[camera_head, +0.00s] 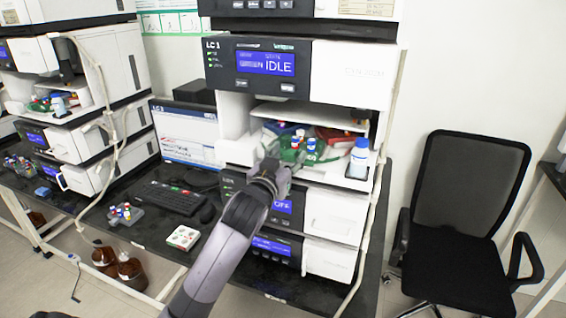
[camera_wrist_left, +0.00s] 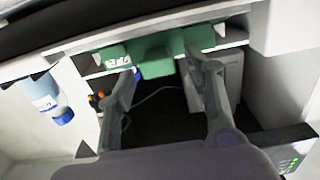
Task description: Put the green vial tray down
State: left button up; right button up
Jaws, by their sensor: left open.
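The green vial tray (camera_head: 288,154) is in the open bay of the LC 1 stack, with blue-capped vials (camera_head: 311,144) showing at it. In the left wrist view the green tray (camera_wrist_left: 158,46) shows just beyond the fingertips. My left gripper (camera_head: 277,166) is at the front of the bay, close in front of the tray and partly hiding it. In the left wrist view the fingers of the left gripper (camera_wrist_left: 163,68) are spread apart with nothing clearly held between them. Whether a finger still touches the tray cannot be told. My right gripper is not in view.
A blue-capped bottle (camera_head: 359,158) stands at the bay's right side and also shows in the wrist view (camera_wrist_left: 45,98). A monitor (camera_head: 188,135), keyboard (camera_head: 170,197) and a small vial rack (camera_head: 124,213) are on the dark bench left. An office chair (camera_head: 460,220) stands right.

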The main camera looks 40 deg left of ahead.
pick_arm(q)
jog(key=b+v, duration=0.2)
jog(key=v, duration=1)
jog(key=shift+b, duration=0.3)
jog(key=shift+f, duration=0.15)
